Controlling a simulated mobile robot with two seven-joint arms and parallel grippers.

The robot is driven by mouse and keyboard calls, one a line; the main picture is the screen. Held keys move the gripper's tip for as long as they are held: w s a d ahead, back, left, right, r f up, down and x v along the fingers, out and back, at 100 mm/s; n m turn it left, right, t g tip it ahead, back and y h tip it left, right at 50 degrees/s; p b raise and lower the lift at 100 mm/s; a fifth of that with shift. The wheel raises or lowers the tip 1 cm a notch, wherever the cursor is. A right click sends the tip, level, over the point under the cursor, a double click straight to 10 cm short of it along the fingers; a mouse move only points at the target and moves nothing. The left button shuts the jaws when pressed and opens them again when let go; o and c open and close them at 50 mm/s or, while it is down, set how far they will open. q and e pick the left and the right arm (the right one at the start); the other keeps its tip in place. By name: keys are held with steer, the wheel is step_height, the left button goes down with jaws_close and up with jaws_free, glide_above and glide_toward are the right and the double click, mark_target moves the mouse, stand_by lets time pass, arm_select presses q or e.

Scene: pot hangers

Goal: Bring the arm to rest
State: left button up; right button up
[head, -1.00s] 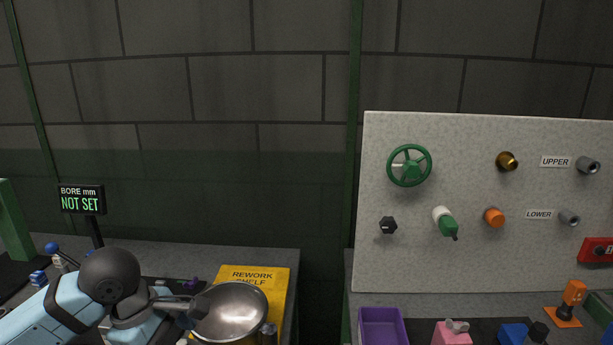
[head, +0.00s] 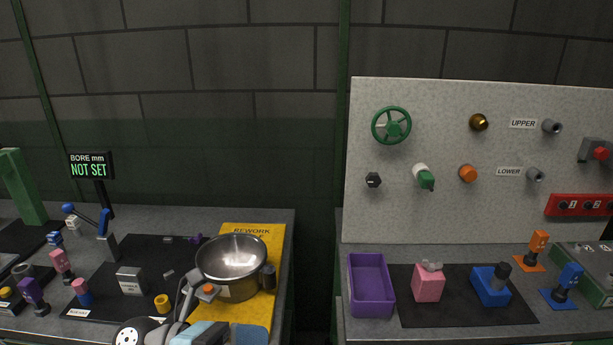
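A light-blue, grey and black arm, which I take as my left, comes in at the bottom left of the head view. Its grey end, where my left gripper (head: 193,293) seems to be, lies at the front left of a round metal bowl (head: 232,258). The fingers are not clearly visible, so I cannot tell if they are open or touch the bowl. The bowl is upright, shiny and empty inside, over the yellow rework shelf (head: 256,315). A dark block (head: 269,277) is at its right side. My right gripper is not in view.
The left bench holds a black mat (head: 130,255), small coloured parts and a "NOT SET" display (head: 92,166). The right bench holds a purple bin (head: 370,312), pink block (head: 429,283) and blue block (head: 490,287) below an upright board (head: 430,225) with a green wheel (head: 391,126). A gap separates the benches.

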arm_select(q)
steer(key=w+a+f+n+t+y, duration=0.15)
steer(key=f+n+t+y, duration=0.35)
steer(key=n, duration=0.6)
steer(key=w+a+f+n+t+y, duration=0.1)
steer(key=a+f+n+t, duration=0.2)
steer(key=n+t, duration=0.6)
steer(key=w+a+f+n+t+y, duration=0.25)
steer(key=f+n+t, duration=0.2)
steer(key=n, duration=0.75)
steer(key=s+a+f+n+g+y, duration=0.2)
steer(key=s+f+n+g+y, duration=0.15)
steer(key=s+f+n, duration=0.45)
steer(key=s+a+f+n+g+y, duration=0.1)
steer(key=s+f+n+g+y, duration=0.3)
steer(key=f, duration=0.6)
step_height(320, 180, up, 13)
steer(key=s+a+t+p, duration=0.1)
steer(key=p, duration=1.4)
steer(key=shift+h, duration=0.3)
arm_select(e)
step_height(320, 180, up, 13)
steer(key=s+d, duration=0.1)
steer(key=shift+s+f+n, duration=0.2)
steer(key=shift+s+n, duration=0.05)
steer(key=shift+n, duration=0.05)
arm_select(q)
steer(key=shift+s+a+f, duration=0.1)
